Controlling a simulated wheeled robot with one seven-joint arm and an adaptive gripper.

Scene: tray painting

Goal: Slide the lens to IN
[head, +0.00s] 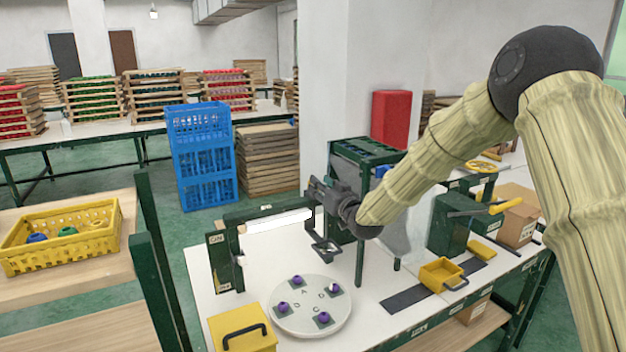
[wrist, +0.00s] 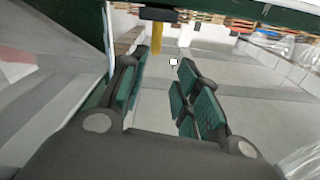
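My gripper (head: 318,192) is at the green lamp frame (head: 262,211), by the right end of its white lamp. The wrist view shows its two teal-padded fingers (wrist: 163,75) apart with nothing between them. A dark, square, open frame (head: 326,247), which may be the lens, hangs just below my gripper, over the white table. I cannot tell whether the gripper touches it. In the wrist view a yellow post (wrist: 157,36) with a dark part above it stands beyond the fingertips. No IN marking can be read.
A round white turntable (head: 310,323) with several purple pieces stands below on the white table. A yellow box (head: 242,333) is at its left and a small yellow bin (head: 440,274) at its right. Green posts and a green rack (head: 365,150) stand close to my arm.

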